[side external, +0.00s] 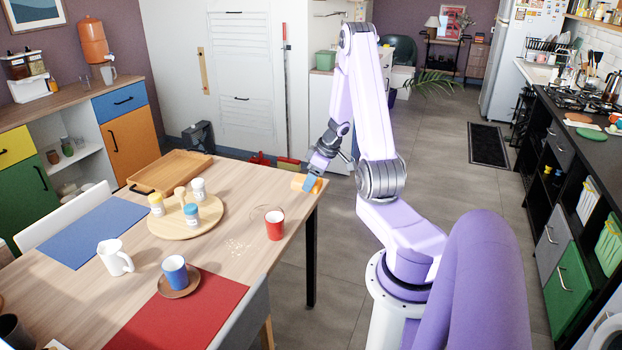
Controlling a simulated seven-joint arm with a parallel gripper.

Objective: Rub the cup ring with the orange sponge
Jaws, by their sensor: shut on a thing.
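The orange sponge (298,183) is in my gripper (310,183), at the table's far right corner. My gripper is shut on it, and its fingers hide part of it. I cannot tell whether the sponge touches the table top. The cup ring (258,207) is a thin, faint dark ring on the wooden table, to the left of and nearer than the sponge. A red cup (275,230) stands upright at the ring's near right side and seems to hide part of it.
A round board (165,229) with several jars lies left of the ring. A wooden tray (150,184) is at the back. Pale crumbs (238,247), a blue cup (175,268) on a saucer and a white mug (113,256) are nearer. Bare wood lies between sponge and ring.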

